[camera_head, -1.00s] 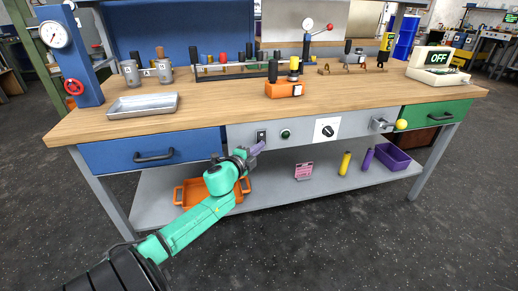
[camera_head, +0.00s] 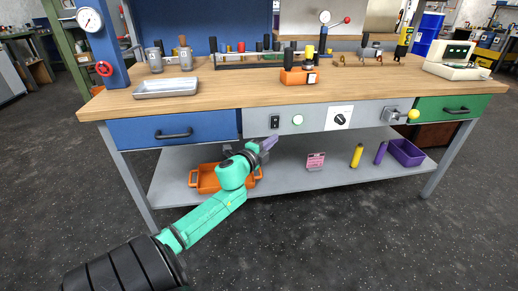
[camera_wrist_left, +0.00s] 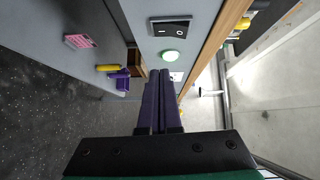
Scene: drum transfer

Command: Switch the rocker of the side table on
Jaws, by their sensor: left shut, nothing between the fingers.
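The black rocker (camera_head: 275,122) sits on the grey front panel (camera_head: 254,123) of the table, just right of the blue drawer. It also shows at the top of the wrist view (camera_wrist_left: 170,28). Beside it a round green lamp (camera_head: 298,120) glows bright; it is also lit in the wrist view (camera_wrist_left: 173,56). My left gripper (camera_head: 270,143) is just below the panel in the head view, apart from the rocker. Its purple fingers are together and empty in the wrist view (camera_wrist_left: 160,76). My right gripper is not in view.
Right of the lamp are a dial (camera_head: 340,118) and a yellow-knobbed lever (camera_head: 412,114). On the lower shelf stand an orange tray (camera_head: 207,181), a pink item (camera_head: 316,161), yellow and purple cylinders and a purple bin (camera_head: 406,153). The floor in front is clear.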

